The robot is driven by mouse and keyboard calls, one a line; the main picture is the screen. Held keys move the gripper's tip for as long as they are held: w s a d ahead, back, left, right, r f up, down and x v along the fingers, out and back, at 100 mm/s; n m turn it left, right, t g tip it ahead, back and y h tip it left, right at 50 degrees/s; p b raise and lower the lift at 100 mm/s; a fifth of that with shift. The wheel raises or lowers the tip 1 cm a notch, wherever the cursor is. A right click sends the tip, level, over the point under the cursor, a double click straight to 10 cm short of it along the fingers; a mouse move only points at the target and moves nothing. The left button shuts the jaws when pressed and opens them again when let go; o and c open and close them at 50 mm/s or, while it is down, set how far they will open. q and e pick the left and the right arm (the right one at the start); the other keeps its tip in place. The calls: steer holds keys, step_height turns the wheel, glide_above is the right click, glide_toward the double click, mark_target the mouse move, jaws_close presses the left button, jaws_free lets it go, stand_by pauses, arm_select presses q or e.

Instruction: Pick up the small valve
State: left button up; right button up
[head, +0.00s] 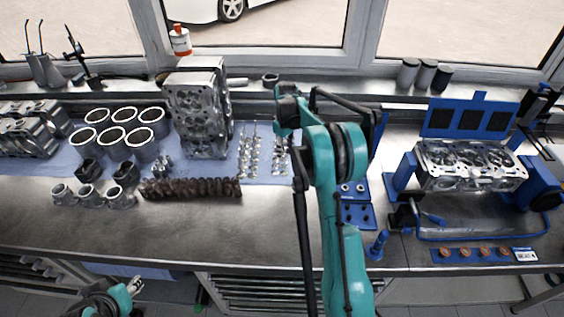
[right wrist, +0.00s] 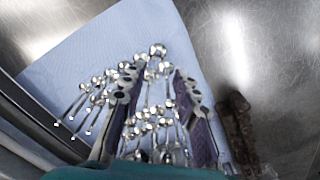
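Several silver valves (head: 249,152) lie in rows on a blue cloth (head: 228,172) on the bench, with another group (head: 279,152) just right of them, beside my right arm. In the right wrist view, valves (right wrist: 152,125) with round shiny ends lie in clusters on the cloth (right wrist: 75,55). I cannot tell which one is the small valve. My right gripper (right wrist: 155,78) is open over the valves, its two dark fingers apart with several valves between and below them. Contact is unclear. My right arm hides its fingers in the head view. My left gripper (head: 134,286) is low at the lower left, away from the valves.
A row of brown parts (head: 190,188) lies left of the valves. An upright engine head (head: 198,115) and cylinder sleeves (head: 118,138) stand further left. A blue fixture with a cylinder head (head: 470,165) stands at right. The bench front (head: 200,235) is clear.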

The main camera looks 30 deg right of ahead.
mark_target(285, 171)
steer(key=f, duration=0.1)
steer(key=w+f, duration=0.1)
steer(key=shift+f, duration=0.35)
steer(key=shift+s+f+b, duration=0.3)
steer(key=shift+f+b, duration=0.05)
steer(key=shift+f, duration=0.1)
step_height(285, 171, down, 5)
steer(key=shift+w+d+r+b, duration=0.1)
steer(key=shift+w+r+b, duration=0.1)
steer(key=shift+b, duration=0.25)
arm_select(q)
steer(key=shift+w+f, duration=0.25)
steer(key=shift+f, duration=0.55)
arm_select(e)
steer(key=shift+s+r, duration=0.1)
steer(key=shift+s, duration=0.05)
jaws_close()
